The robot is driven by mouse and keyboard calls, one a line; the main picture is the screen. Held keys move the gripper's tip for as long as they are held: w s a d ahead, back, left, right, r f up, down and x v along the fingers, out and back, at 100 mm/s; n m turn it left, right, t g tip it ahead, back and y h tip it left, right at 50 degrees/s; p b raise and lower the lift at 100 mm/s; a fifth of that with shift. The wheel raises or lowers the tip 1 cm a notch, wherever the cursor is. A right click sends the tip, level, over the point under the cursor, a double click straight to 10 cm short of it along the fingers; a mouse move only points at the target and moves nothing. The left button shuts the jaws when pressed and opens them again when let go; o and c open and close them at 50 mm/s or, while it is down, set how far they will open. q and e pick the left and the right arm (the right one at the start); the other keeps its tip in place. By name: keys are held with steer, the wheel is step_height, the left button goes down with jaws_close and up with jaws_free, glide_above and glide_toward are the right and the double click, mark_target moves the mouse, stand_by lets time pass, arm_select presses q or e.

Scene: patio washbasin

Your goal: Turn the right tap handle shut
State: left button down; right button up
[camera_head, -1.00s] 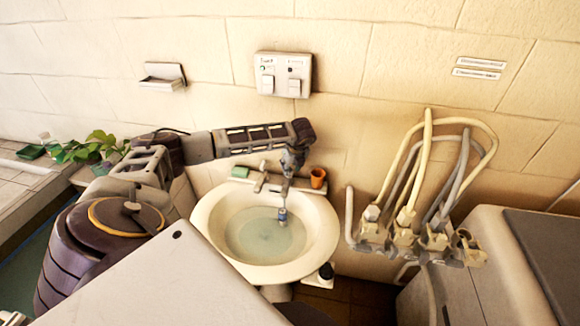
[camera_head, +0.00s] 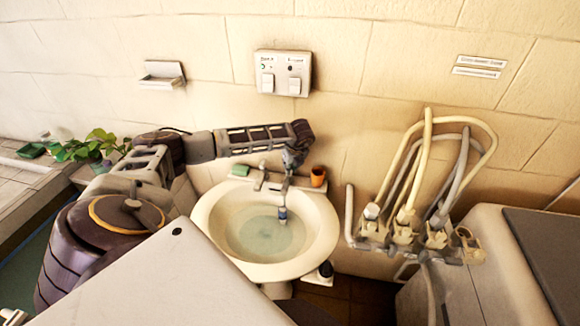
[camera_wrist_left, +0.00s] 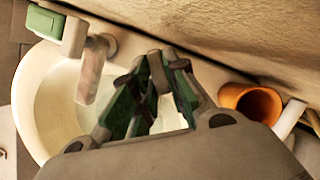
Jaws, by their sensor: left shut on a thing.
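The white washbasin (camera_head: 209,232) stands against the wall with pale green water in it. Its left tap (camera_head: 261,177) shows clear of my arm, and shows again in the wrist view (camera_wrist_left: 93,70). The right tap (camera_head: 285,187) is at the basin's back rim, its top and handle mostly hidden by my left gripper (camera_head: 289,170). The gripper points down over this tap, shut on its handle. In the wrist view the gripper's fingers (camera_wrist_left: 152,85) are close together and cover the handle. A small bluish patch (camera_head: 282,213) lies below the right tap; I cannot tell what it is.
A green soap bar (camera_head: 240,171) and an orange cup (camera_head: 318,177) stand on the back rim, either side of the taps. The cup is close beside my gripper. A switch box (camera_head: 284,74) is on the wall above. Hoses (camera_head: 428,160) hang at right.

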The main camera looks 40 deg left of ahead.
arm_select(q)
steer(key=m+b, duration=0.1)
steer(key=b, duration=0.1)
steer(key=m+t+b, duration=0.1)
steer(key=m+b, duration=0.1)
steer(key=shift+s+a+f+m+h+b, duration=0.1)
steer(key=shift+a+f+m+h+b, duration=0.1)
steer(key=shift+m+h+b, duration=0.15)
steer(key=shift+s+r+m+t+h+b, duration=0.1)
steer(key=shift+m+t+h+b, duration=0.2)
steer(key=shift+m+b, duration=0.7)
steer(key=shift+s+r+m+t+h+b, duration=0.1)
steer(key=shift+m+t+h+b, duration=0.15)
steer(key=shift+m+b, duration=0.7)
steer(key=c, duration=1.4)
jaws_free()
steer(key=shift+v, duration=6)
